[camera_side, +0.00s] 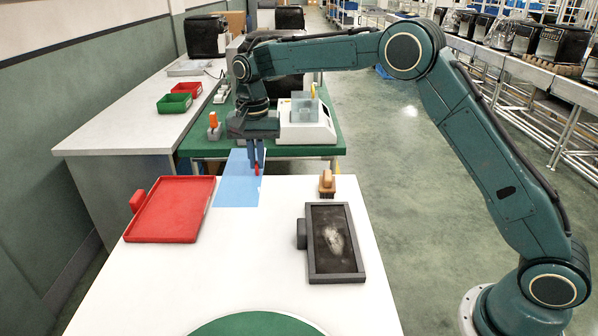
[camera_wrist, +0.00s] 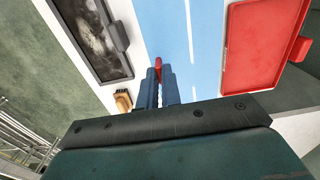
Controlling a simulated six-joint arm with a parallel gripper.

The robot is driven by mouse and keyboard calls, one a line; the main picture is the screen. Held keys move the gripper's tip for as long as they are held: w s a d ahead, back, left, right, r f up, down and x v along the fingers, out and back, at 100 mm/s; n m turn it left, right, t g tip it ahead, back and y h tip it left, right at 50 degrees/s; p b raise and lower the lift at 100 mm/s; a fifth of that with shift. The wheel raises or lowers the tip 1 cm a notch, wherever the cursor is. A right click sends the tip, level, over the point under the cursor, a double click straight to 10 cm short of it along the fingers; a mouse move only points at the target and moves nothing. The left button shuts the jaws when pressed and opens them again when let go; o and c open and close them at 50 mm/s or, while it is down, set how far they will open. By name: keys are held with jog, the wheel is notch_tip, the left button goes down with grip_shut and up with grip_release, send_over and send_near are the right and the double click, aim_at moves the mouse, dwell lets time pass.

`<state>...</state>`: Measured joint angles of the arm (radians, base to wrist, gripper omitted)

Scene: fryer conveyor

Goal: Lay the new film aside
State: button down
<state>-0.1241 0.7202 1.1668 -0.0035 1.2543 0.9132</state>
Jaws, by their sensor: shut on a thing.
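The film is a light blue sheet (camera_side: 238,188) at the back of the white table, right of the red tray. In the wrist view the blue film (camera_wrist: 205,40) shows white streaks and spans the top middle. A small red tab (camera_wrist: 158,66) is at its edge. My gripper (camera_side: 257,166) points down at the film's right edge, its blue fingers closed around the red tab. The gripper (camera_wrist: 160,82) also shows in the wrist view. I cannot tell whether the film touches the table or hangs just above it.
A shallow red tray (camera_side: 172,212) lies to the left. A grey-framed dark panel (camera_side: 318,262) with a whitish smear lies to the right, with a wooden brush (camera_side: 327,184) behind it. A green round (camera_side: 258,325) is at the front. The table's middle is clear.

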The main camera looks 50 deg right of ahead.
notch_tip(320, 180, down, 16)
jog(key=shift+r, duration=0.25)
dwell(0.3)
jog(key=shift+f, duration=2.1)
jog(key=shift+f, duration=0.1)
jog(key=c, duration=1.6)
grip_release()
notch_tip(320, 180, up, 12)
jog(key=shift+r, duration=0.15)
